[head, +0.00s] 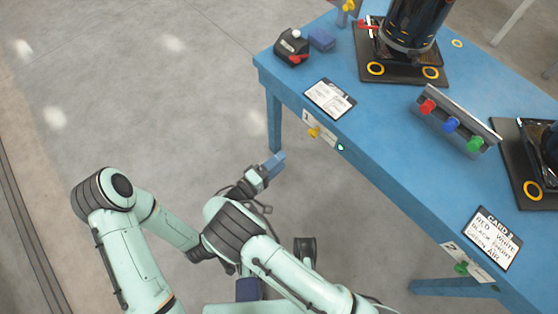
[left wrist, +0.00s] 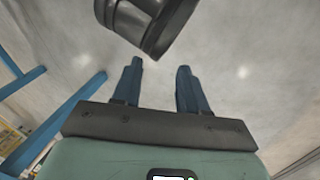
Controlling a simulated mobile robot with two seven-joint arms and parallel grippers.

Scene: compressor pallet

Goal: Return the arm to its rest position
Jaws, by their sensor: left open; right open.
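My right gripper (head: 275,162) shows in the head view with its blue fingers, beside the table's near left side and over the grey floor. It holds nothing that I can see. My left gripper (left wrist: 159,65) shows in the left wrist view with its two blue fingers apart and bare floor between them. It is open and empty. In the head view I cannot clearly make out the left gripper among my pale green arm links. A dark rounded part hangs close beyond the left fingertips in the wrist view.
The blue table (head: 390,150) fills the right side of the head view. It bears a rack with red, blue and green knobs (head: 452,123), black base plates (head: 400,68), cards (head: 330,98) and a dark device (head: 291,46). Open floor (head: 150,90) lies to the left.

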